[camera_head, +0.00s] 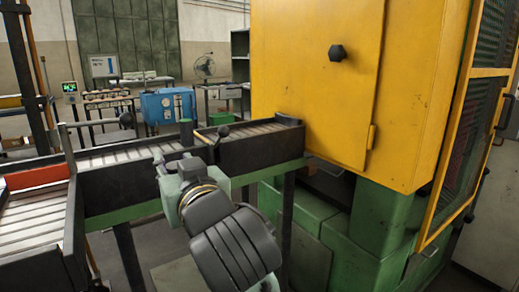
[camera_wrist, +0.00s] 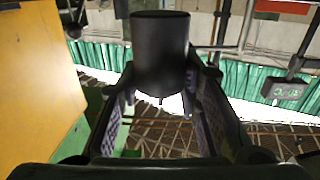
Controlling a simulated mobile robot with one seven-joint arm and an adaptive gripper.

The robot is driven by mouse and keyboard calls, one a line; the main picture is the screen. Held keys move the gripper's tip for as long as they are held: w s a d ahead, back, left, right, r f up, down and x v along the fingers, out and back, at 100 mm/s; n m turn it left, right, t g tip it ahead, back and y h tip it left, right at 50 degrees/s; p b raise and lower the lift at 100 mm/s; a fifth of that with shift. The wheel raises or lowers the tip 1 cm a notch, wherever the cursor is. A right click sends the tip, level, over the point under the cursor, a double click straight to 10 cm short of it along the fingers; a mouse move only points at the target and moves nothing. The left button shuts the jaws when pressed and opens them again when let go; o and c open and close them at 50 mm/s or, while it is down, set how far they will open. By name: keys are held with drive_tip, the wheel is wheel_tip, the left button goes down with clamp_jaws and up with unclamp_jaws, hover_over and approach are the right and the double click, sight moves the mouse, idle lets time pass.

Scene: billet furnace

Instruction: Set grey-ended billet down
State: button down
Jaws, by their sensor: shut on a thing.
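The billet (camera_wrist: 160,55) is a dark, nearly black cylinder in the wrist view, held between the fingertips of my gripper (camera_wrist: 161,75). Its near end looks dark; I cannot make out a grey end. Both finger pads press on its sides. In the head view my gripper (camera_head: 165,165) is partly hidden behind my wrist, in front of the roller conveyor. A short dark greenish upright post (camera_head: 187,132) shows just beyond it; I cannot tell whether this is the billet. I cannot see anything touching the billet from below.
The slatted conveyor (camera_head: 135,154) with dark side walls runs to the yellow furnace cabinet (camera_head: 315,75) at the right. A red-orange bar (camera_head: 37,177) crosses it at the left. A blue box (camera_head: 168,106) stands behind.

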drive_tip(key=shift+w+d, duration=0.15)
drive_tip(key=shift+w, duration=0.15)
drive_tip(key=w+d+f+m+h, duration=0.1)
drive_tip(key=w+f, duration=0.2)
drive_tip(key=w, duration=0.3)
drive_tip(key=w+d+f, duration=0.1)
drive_tip(key=w+f, duration=0.3)
drive_tip(key=w, duration=0.2)
drive_tip(key=w+d+f+m+t+h, duration=0.1)
drive_tip(key=w+d+f+h, duration=0.2)
drive_tip(key=f, duration=0.5)
drive_tip(key=w+d+f+m+t, duration=0.1)
drive_tip(key=w+d+f, duration=0.1)
drive_tip(key=w+f, duration=0.45)
drive_tip(key=s+d+f+m+h, duration=0.1)
drive_tip(key=s+d+f, duration=0.1)
drive_tip(key=f, duration=0.8)
drive_tip(key=s+d+f+m+h, duration=0.1)
drive_tip(key=d+f+h, duration=0.1)
drive_tip(key=f, duration=0.9)
drive_tip(key=s+d+f+m+h, duration=0.1)
drive_tip(key=s+d+f+h, duration=0.1)
drive_tip(key=f, duration=0.8)
drive_tip(key=shift+s+d+f, duration=0.35)
drive_tip(key=shift+d, duration=0.2)
